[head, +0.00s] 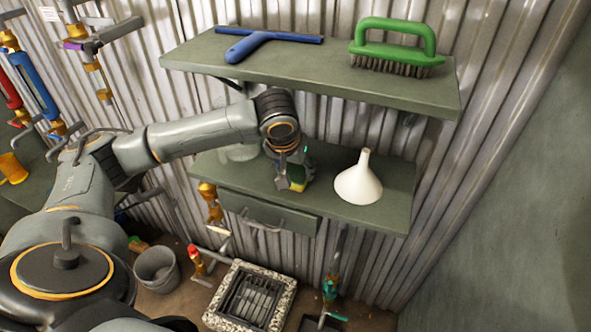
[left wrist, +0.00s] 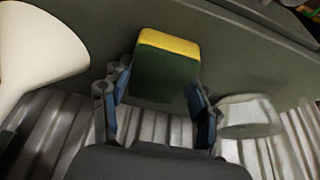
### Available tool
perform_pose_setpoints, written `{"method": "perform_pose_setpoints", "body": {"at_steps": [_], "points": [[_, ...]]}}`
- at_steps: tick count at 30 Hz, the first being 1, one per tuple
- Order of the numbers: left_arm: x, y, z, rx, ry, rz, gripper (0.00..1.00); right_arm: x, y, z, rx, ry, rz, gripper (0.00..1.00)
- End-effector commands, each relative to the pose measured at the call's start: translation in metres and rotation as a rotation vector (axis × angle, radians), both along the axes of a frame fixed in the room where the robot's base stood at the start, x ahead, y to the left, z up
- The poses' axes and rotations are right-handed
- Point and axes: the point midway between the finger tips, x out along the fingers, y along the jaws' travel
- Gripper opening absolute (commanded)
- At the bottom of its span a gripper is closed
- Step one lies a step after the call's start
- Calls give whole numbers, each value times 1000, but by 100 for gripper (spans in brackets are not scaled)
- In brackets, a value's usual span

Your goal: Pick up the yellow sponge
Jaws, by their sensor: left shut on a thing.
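The yellow sponge (head: 298,185), with a dark green side, is at the lower shelf (head: 335,205), left of the white funnel. In the left wrist view the sponge (left wrist: 168,65) sits between the two fingers, its yellow face at the top and its green side towards the camera. My left gripper (head: 291,172) reaches down over the lower shelf and is shut on the sponge; its fingers also show in the left wrist view (left wrist: 158,92). I cannot tell whether the sponge still touches the shelf. My right gripper is not in view.
A white funnel (head: 359,184) stands close to the right. The upper shelf (head: 300,75) overhangs, with a blue squeegee (head: 262,41) and green brush (head: 396,49). Below are a drawer (head: 267,213), a grey bucket (head: 157,268) and a floor drain (head: 249,297).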

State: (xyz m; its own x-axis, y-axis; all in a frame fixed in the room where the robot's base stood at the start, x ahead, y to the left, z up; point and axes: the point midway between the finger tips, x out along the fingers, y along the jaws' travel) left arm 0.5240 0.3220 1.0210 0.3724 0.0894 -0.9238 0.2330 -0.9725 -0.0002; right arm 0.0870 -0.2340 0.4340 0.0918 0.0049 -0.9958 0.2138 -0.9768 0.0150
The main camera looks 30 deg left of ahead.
Motion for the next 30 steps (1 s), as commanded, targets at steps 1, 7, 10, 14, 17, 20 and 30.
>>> {"method": "perform_pose_setpoints", "body": {"at_steps": [1, 7, 10, 14, 17, 20, 30], "points": [[0, 0, 0, 0, 0, 0, 49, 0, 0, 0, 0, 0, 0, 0], [1, 0, 12, -2, -2, 0, 49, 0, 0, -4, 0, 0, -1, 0], [-10, -2, 13, 1, 1, -2, 49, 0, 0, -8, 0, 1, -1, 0], [-38, -9, 12, 2, 2, -3, 49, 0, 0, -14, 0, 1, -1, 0], [-64, -15, 12, 4, 1, -4, 49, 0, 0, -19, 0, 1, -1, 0], [-89, -21, 12, 3, 2, -3, 49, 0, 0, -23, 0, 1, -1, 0], [-144, -34, 24, 3, 8, 0, 49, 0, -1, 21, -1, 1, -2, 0]]}}
